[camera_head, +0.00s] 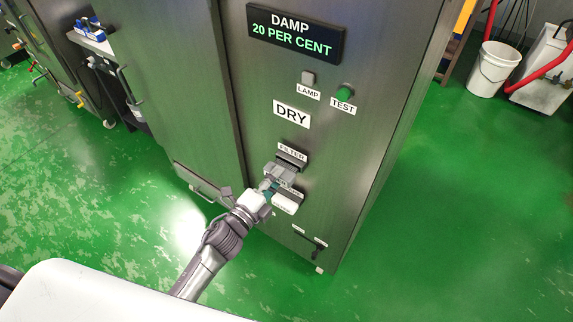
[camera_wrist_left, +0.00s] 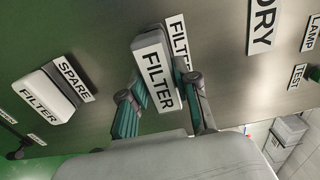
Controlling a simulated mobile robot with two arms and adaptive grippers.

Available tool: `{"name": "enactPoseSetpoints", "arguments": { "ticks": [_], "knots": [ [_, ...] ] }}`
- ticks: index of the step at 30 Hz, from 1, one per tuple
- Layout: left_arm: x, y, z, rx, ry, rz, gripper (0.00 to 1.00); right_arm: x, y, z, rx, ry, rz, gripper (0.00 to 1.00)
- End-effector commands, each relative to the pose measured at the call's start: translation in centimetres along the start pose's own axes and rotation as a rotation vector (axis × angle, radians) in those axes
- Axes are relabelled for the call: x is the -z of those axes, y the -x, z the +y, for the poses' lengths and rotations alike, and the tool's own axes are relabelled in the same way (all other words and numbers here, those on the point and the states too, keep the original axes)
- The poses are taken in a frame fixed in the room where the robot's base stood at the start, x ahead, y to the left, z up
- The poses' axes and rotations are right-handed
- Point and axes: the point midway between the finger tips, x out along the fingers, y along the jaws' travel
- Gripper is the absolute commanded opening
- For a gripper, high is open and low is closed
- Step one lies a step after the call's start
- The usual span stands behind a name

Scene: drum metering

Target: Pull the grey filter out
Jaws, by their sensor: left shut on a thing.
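The grey filter (camera_head: 283,172) is at the cabinet front, just below a FILTER sign. In the left wrist view the filter (camera_wrist_left: 149,39) is a grey block with a white FILTER label on its face. My left gripper (camera_head: 268,187) is shut on it, with one finger on each side; in the left wrist view the fingertips (camera_wrist_left: 160,90) flank the label. The filter stands out from the panel, but I cannot tell whether its back end is still in the slot. My right gripper is not in view.
A white spare filter (camera_head: 286,204) sits close below my left gripper, beside a SPARE sign (camera_wrist_left: 73,78). A small handle (camera_head: 318,246) is lower down. The display (camera_head: 293,33) reads DAMP 20 PER CENT. The green floor (camera_head: 455,200) right of the cabinet is clear.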

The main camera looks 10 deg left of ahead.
Motion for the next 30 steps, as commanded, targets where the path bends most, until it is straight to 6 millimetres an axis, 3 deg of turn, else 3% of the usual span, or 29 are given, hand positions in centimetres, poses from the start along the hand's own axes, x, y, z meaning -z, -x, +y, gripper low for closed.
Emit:
{"name": "enactPoseSetpoints", "arguments": {
  "ticks": [18, 30],
  "knots": [
    [0.0, 1.8, -0.1, 0.001, -0.001, 0.001, 0.0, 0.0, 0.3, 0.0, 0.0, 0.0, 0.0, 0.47],
    [0.0, 1.9, -0.1, 0.002, -0.001, 0.001, 0.0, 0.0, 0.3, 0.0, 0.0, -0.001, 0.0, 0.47]
  ]
}}
